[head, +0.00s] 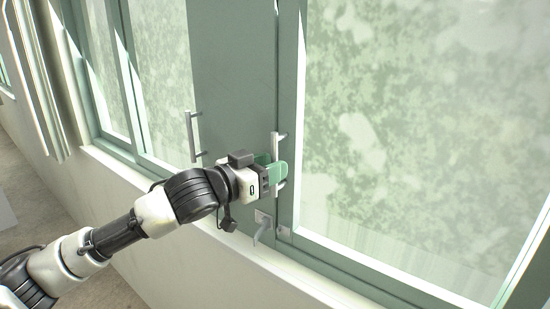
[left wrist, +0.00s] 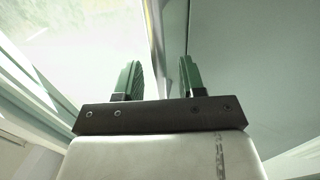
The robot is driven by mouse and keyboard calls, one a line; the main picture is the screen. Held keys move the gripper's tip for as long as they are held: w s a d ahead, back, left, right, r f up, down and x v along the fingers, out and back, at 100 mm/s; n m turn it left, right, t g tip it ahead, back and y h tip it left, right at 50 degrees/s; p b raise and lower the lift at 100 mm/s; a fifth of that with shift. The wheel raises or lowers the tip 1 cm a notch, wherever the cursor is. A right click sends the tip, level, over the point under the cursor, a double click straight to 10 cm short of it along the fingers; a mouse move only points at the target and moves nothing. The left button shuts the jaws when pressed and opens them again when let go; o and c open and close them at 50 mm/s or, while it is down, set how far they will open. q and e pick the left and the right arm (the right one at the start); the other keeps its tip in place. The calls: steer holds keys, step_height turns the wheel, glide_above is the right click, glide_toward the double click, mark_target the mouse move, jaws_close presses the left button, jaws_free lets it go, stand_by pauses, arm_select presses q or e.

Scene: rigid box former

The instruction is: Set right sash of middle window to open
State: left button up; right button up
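The right sash (head: 288,60) of the window in front of me has a green frame and a large pale, mottled pane. A metal bar handle (head: 280,135) stands upright on its left stile. My left gripper (head: 270,168) is at this handle, its green fingers covering the handle's middle. In the left wrist view the two fingers (left wrist: 158,80) stand well apart, with a pale upright edge beyond the gap. I cannot tell whether a finger touches the handle. My right gripper is not in view.
A second bar handle (head: 191,138) is on the grey-green panel (head: 235,70) to the left. A small metal latch (head: 263,226) sits below the gripper. A pale sill (head: 262,254) runs under the window. Another window (head: 110,70) and a pale curtain-like strip (head: 40,80) are at far left.

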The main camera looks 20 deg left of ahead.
arm_select(q)
steer(key=shift+x, duration=0.75)
jaws_close()
